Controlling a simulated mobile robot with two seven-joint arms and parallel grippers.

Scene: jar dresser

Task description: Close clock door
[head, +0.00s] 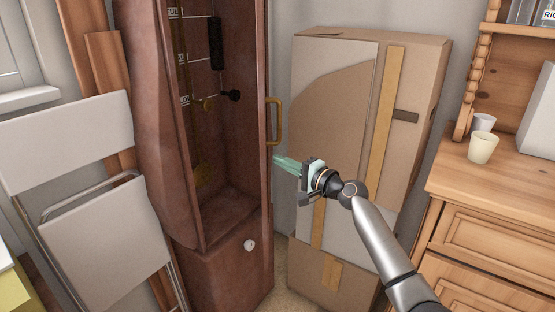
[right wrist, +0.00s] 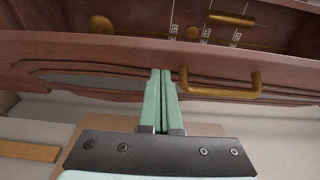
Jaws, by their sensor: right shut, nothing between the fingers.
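The tall reddish-brown clock case (head: 155,150) stands left of centre in the head view, with its dark interior exposed. Its door (head: 264,190) stands open and shows nearly edge-on along the right side of the case. A brass handle (head: 275,122) sticks out from the door's right face. My right gripper (head: 277,161) is shut and empty, with its pale green fingers pointing left at the door just below the handle. In the right wrist view, the fingertips (right wrist: 162,72) are close to the door (right wrist: 90,55), beside the handle (right wrist: 222,92); contact is unclear. My left gripper is out of view.
Cardboard boxes (head: 335,95) stand right of the clock, behind my right arm. A wooden dresser (head: 490,185) with cups (head: 483,148) is at the far right. A folding chair (head: 75,140) and wooden planks (head: 108,70) are at the left of the clock.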

